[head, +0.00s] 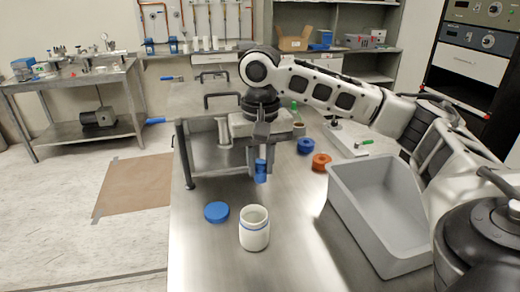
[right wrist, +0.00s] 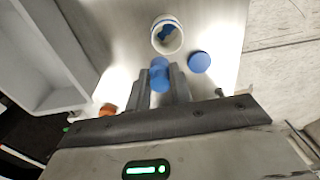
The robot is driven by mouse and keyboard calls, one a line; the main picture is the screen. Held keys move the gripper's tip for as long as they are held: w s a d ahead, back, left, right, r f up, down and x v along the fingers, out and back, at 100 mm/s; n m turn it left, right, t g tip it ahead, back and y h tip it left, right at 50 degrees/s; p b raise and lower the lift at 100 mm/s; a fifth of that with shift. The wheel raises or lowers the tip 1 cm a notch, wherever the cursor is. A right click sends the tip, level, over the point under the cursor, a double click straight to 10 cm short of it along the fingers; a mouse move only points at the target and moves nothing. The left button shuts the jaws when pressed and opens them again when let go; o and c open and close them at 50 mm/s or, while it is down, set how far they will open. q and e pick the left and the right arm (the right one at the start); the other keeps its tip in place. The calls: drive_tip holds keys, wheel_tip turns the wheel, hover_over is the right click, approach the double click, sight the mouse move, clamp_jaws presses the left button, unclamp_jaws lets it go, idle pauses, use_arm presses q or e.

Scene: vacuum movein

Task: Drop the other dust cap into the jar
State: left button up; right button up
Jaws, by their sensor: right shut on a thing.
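My right gripper (head: 260,162) is shut on a blue dust cap (head: 261,177), which also shows between the fingers in the right wrist view (right wrist: 159,76). The gripper points down, with the cap held above the steel table. The open white jar (head: 254,236) stands upright at the table's front, nearer the head camera than the cap. In the right wrist view, blue pieces (right wrist: 165,33) lie inside the jar (right wrist: 160,46). A round blue lid (head: 216,212) lies flat just left of the jar in the head view. My left gripper is not in view.
A grey bin (head: 340,205) stands right of the jar. An orange ring-shaped part (head: 321,162) and a blue one (head: 305,146) lie behind it. A metal frame or tray (head: 203,152) is behind and left of the gripper. The table front around the jar is mostly clear.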

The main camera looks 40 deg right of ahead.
sight(261, 162)
drive_tip(key=shift+f, duration=2.95)
drive_tip(key=o, duration=1)
drive_tip(key=shift+r, duration=0.15)
wheel_tip(261, 162, up, 16)
drive_tip(key=shift+f, duration=0.15)
